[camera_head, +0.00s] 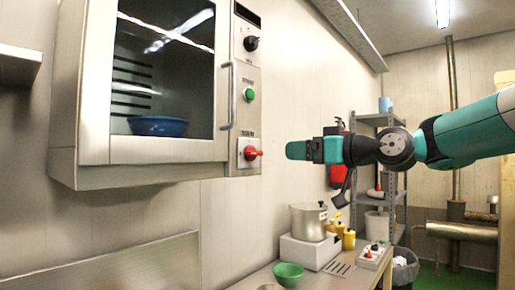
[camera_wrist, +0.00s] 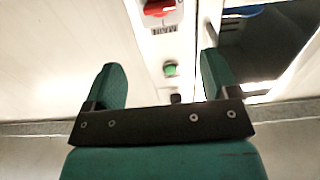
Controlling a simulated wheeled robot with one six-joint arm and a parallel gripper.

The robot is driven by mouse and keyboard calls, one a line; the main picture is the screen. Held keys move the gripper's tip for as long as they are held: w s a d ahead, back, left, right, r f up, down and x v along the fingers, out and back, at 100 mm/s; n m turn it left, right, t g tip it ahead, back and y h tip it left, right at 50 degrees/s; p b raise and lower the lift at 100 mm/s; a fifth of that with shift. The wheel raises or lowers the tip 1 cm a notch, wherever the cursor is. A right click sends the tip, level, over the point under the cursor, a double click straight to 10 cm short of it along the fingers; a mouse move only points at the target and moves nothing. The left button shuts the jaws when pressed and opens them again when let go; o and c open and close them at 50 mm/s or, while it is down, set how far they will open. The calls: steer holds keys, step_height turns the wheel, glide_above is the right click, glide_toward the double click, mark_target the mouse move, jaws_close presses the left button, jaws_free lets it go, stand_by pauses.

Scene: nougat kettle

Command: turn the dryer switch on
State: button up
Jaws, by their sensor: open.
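The dryer (camera_head: 150,150) is a wall-mounted metal cabinet with a glass door, at the upper left of the head view. Its narrow right panel carries a red rotary switch (camera_head: 250,153) low down, a green button (camera_head: 249,95) above it and a black knob (camera_head: 251,43) at the top. My gripper (camera_head: 298,150) is level with the red switch, to its right and apart from it. In the wrist view the panel appears inverted, with the red switch (camera_wrist: 158,8) at the top edge, partly cut off. My gripper (camera_wrist: 160,60) has its fingers spread with nothing between them.
A vertical door handle (camera_head: 229,95) stands out just left of the panel. A blue bowl (camera_head: 158,126) sits inside the dryer. Below, a counter holds a pot (camera_head: 308,222), a green bowl (camera_head: 288,274) and a small control box (camera_head: 373,256). The space between gripper and panel looks clear.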

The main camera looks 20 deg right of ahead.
mark_target(254, 153)
steer(key=shift+p+x, duration=3.1)
steer(key=shift+x, duration=3.8)
steer(key=c, duration=0.9)
